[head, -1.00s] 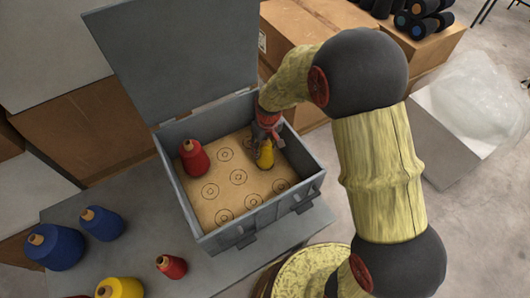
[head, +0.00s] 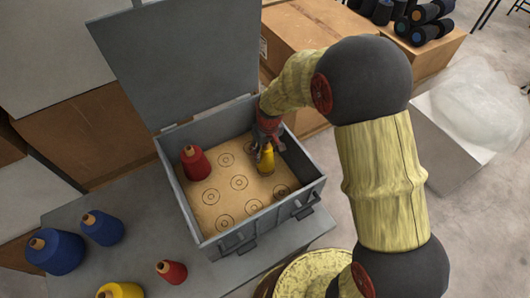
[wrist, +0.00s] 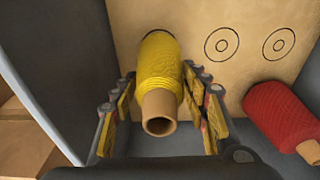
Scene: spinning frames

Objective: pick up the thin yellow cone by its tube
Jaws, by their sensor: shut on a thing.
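The thin yellow cone (head: 267,163) stands in the open grey box in the head view, on its tan floor near the far right corner. In the wrist view the yellow cone (wrist: 160,62) shows its wound yarn and the bare tan tube end pointing toward the camera. My gripper (head: 265,147) reaches down into the box over it. Its fingers lie on both sides of the cone's upper end and are shut on it. The exact contact on tube or yarn is hard to see. The cone's base is partly hidden.
A red cone (head: 195,163) stands in the box at the left; it shows right in the wrist view (wrist: 282,115). The box walls (head: 262,216) are close to my gripper. Blue, yellow and red cones stand on the grey table (head: 150,215). The raised lid (head: 165,55) is behind.

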